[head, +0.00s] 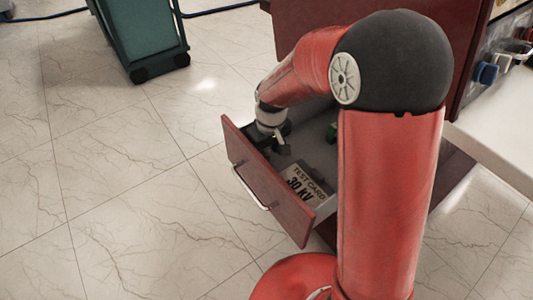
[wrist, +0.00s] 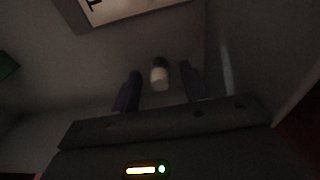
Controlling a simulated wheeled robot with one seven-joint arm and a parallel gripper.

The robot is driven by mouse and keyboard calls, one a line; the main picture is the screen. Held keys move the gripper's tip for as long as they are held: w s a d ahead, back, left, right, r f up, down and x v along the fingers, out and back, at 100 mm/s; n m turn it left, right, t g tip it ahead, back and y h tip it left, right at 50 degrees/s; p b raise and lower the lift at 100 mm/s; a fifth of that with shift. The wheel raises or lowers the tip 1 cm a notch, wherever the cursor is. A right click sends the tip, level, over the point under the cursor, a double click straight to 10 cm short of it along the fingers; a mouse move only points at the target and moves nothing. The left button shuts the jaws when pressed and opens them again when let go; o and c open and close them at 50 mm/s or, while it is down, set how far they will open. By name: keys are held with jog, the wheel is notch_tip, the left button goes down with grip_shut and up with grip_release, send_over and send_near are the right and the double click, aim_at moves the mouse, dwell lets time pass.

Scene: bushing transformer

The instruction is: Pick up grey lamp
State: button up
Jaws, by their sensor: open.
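My gripper (wrist: 160,92) reaches down into an open red drawer (head: 268,185). In the wrist view its two dark fingers stand apart. A small light grey cylinder with a paler lower end, which looks like the grey lamp (wrist: 159,74), lies on the drawer floor and shows in the gap between the fingers. The fingers do not appear to touch it, and its distance below them is hard to judge in the dim light. In the head view my arm and the drawer front hide the lamp, and the gripper (head: 279,143) is only partly visible.
A test card (head: 307,187) marked 30 KV lies in the drawer, and its edge shows in the wrist view (wrist: 120,10). A green object (wrist: 7,66) is at the left of the wrist view. The drawer walls are close around my gripper. A green wheeled cart (head: 140,35) stands on the tiled floor.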

jog(key=shift+f, duration=0.1)
jog(key=shift+c, duration=0.4)
grip_shut()
jog(key=shift+r, duration=0.2)
